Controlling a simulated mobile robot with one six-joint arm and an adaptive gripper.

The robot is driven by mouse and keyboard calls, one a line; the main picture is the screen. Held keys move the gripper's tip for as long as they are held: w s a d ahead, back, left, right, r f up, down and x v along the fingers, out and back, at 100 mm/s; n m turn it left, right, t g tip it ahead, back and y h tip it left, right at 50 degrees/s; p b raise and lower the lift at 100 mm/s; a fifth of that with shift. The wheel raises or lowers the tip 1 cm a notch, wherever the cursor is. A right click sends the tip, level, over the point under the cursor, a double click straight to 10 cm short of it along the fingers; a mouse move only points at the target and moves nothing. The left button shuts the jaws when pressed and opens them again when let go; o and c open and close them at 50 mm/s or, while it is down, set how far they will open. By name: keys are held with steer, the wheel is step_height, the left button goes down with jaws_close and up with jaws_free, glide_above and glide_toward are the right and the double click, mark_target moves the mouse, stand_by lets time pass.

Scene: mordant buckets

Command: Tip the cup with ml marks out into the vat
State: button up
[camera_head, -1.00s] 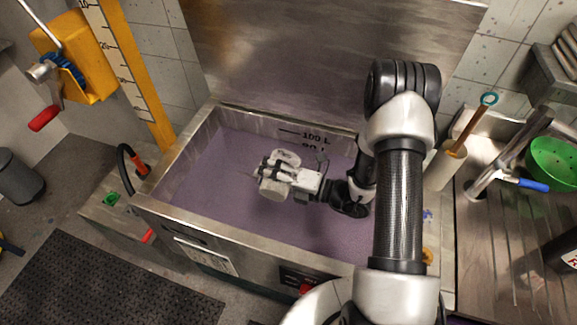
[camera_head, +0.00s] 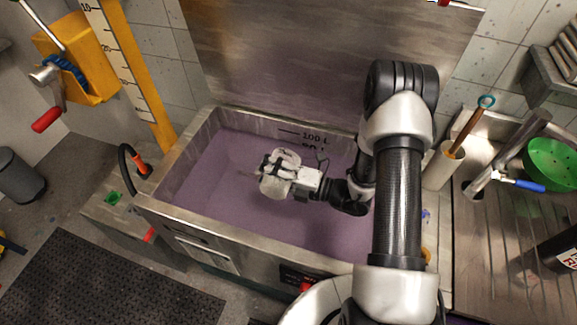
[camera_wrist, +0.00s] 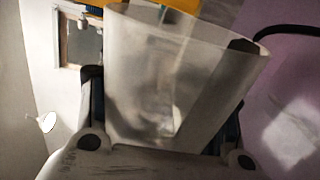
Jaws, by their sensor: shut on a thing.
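My gripper (camera_head: 268,170) is over the vat (camera_head: 170,190), inside the outline of its rim in the head view. It is shut on a pale translucent cup (camera_head: 275,187). In the wrist view the cup (camera_wrist: 180,85) sits between the two fingers, with its wide rim toward the top. No ml marks can be read on it, and I cannot tell whether anything is in it. The vat is a steel tub with purple contents and litre marks on its back wall. In the head view the cup looks tilted.
A steel splash panel (camera_head: 320,60) stands behind the vat. A yellow post with a scale (camera_head: 130,75) and a black hose (camera_head: 127,165) are at its left. A white cylinder with a wooden-handled tool (camera_head: 442,165), a drainboard (camera_head: 505,245) and a green bowl (camera_head: 552,160) are at the right.

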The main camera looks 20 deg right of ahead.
steer(key=shift+w+d+r+m+p, duration=0.1)
steer(key=shift+r+m+p, duration=0.2)
steer(key=shift+m+p, duration=0.25)
steer(key=s+a+f+n+b, duration=0.3)
steer(key=f+n+b, duration=0.7)
steer(key=n, duration=0.8)
steer(key=shift+s+a+f+b, duration=0.15)
steer(key=shift+s+f+b, duration=0.1)
steer(key=shift+s+b, duration=0.55)
steer(key=shift+s, duration=0.15)
step_height(320, 180, up, 6)
steer(key=p, duration=0.5)
